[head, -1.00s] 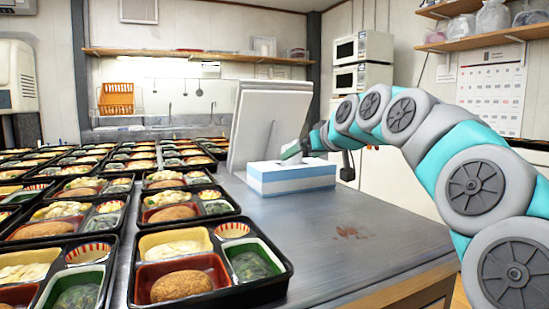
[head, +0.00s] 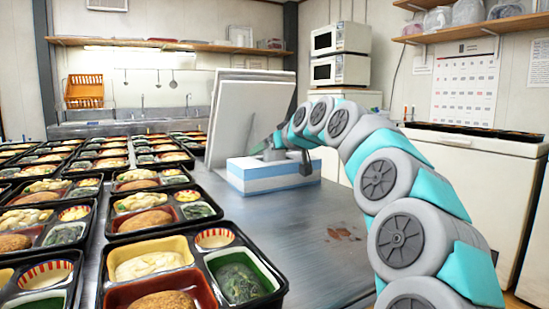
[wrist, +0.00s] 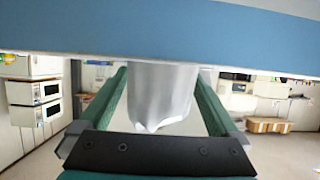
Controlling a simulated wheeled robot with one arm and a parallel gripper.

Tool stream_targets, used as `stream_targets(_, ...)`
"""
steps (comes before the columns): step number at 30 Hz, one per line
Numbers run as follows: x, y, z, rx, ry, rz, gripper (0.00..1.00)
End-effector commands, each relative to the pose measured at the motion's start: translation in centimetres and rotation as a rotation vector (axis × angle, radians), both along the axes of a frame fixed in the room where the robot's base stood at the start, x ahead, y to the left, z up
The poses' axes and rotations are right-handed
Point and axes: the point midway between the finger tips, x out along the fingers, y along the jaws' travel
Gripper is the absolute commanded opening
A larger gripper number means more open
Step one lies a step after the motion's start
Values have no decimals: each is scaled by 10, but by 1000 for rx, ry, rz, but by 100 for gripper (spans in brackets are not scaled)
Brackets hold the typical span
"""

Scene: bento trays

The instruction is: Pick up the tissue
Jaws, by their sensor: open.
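The white tissue (wrist: 160,95) sticks out of the tissue box and hangs downward in the wrist view, which looks upside down. The blue and white tissue box (head: 272,178) stands on the metal table in the head view. Its blue side (wrist: 160,25) fills the top of the wrist view. My gripper (wrist: 166,78) is open, with one green finger on each side of the tissue. In the head view my gripper (head: 268,148) is just over the box top, and the tissue is hard to make out there.
White upright panels (head: 250,115) stand close behind the box. Rows of filled bento trays (head: 190,265) cover the left of the metal table (head: 325,215). Microwaves (head: 340,55) are stacked at the back.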

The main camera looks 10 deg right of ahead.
Motion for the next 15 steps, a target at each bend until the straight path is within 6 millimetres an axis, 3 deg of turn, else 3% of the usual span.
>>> stream_targets(8, 4, 2, -1, 1, -2, 0, 98)
stream_targets(15, 4, 2, -1, 0, -1, 0, 70)
